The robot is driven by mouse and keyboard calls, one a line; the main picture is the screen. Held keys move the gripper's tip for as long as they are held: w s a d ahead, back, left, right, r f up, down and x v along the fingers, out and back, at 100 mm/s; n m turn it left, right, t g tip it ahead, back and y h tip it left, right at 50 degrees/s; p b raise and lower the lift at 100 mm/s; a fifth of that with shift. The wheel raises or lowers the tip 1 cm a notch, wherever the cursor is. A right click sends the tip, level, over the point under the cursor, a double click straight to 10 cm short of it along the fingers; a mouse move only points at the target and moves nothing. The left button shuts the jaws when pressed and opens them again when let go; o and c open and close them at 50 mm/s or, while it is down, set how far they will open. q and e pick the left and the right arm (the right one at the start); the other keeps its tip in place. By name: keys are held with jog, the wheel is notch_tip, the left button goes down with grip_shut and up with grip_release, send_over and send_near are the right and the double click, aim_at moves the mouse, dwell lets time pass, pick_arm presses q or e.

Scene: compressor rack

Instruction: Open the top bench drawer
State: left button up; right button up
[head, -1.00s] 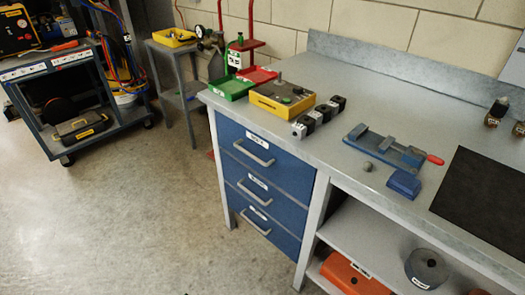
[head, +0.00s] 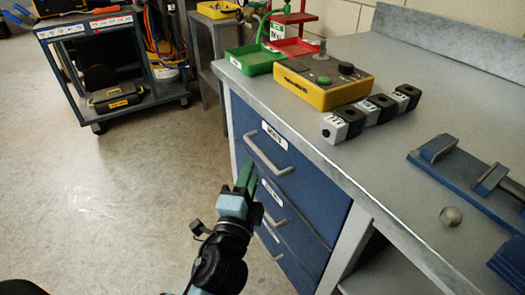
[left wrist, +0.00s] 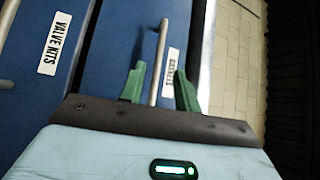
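The top bench drawer (head: 312,178) is blue, looks shut, and has a white label and a pale bar handle (head: 266,152). My left gripper (head: 245,178) is in front of the drawer stack, its green fingers near that handle. In the left wrist view, the gripper (left wrist: 160,92) is open, with one finger on each side of the top drawer's handle (left wrist: 160,60). The label beside this handle (left wrist: 172,66) seems to read "GASKETS". I cannot tell whether the fingers touch the bar. My right gripper is not in view.
More blue drawers sit below; one label reads "VALVE KITS" (left wrist: 61,42). The benchtop (head: 300,125) holds a yellow box (head: 322,88), a green tray (head: 254,60), several small blocks (head: 342,125) and a blue vise (head: 470,180). A cart (head: 110,60) stands at the back left. The floor ahead is clear.

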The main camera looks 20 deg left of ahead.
aim_at(258, 150)
pick_arm(q)
jog(key=shift+w+a+r, duration=0.15)
jog(key=shift+w, duration=1.15)
jog(key=shift+w+a+r, duration=0.2)
jog(key=shift+w, duration=1.05)
jog(key=shift+w+a+r, duration=0.15)
jog(key=shift+w, duration=1.15)
grip_shut()
